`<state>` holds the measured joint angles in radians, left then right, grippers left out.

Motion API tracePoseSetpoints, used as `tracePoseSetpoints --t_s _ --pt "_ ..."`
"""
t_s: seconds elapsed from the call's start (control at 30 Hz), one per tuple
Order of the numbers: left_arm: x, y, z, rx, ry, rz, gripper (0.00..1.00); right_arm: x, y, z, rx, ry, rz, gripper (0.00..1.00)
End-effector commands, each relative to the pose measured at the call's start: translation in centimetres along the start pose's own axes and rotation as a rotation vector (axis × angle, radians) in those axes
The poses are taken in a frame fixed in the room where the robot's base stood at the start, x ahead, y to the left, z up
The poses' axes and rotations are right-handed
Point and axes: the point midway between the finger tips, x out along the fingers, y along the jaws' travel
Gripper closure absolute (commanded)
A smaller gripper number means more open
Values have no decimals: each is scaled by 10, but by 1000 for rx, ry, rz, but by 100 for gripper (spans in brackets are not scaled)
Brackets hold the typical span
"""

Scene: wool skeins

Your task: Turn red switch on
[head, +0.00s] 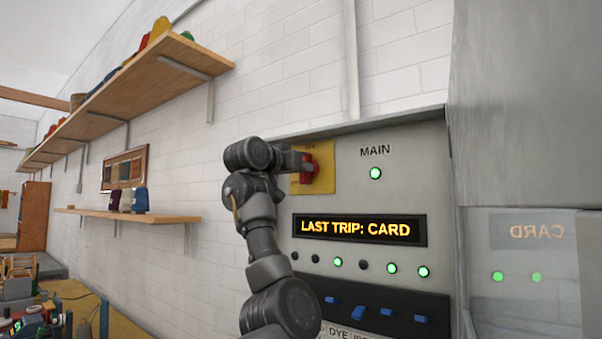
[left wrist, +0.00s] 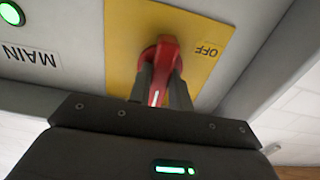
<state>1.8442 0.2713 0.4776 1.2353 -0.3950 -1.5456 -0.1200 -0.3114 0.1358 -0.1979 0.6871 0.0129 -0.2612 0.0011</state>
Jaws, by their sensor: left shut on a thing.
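The red switch (head: 309,169) is a rotary handle on a yellow plate (head: 326,160) at the upper left of a grey control panel. My left gripper (head: 300,166) reaches it from the left and is shut on the red handle. In the left wrist view, the two dark fingers of my left gripper (left wrist: 160,88) clasp the red switch (left wrist: 166,56) on its yellow plate (left wrist: 193,28), where the word OFF shows. The gripper hides part of the handle and plate in the head view. My right gripper is not in view.
The panel (head: 400,165) has a lit green MAIN lamp (head: 376,173), a display reading LAST TRIP: CARD (head: 360,229), several small lamps and a row of blue switches (head: 358,312). A grey metal cabinet (head: 525,100) stands at right. Wooden shelves (head: 140,70) with wool cones line the wall at left.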

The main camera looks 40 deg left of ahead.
Motion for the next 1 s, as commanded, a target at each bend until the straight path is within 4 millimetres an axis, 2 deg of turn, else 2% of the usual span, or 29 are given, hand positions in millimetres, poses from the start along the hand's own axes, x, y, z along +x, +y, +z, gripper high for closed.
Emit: tracePoseSetpoints --t_s 0.57,0.6,0.73,1.0 --pt "0 0 1 35 -3 0 100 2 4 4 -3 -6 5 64" --pt "0 0 1 35 -3 0 77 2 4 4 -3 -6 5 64" --pt "0 0 0 34 -2 0 60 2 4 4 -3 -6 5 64" --pt "0 0 0 32 0 0 58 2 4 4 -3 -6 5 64"
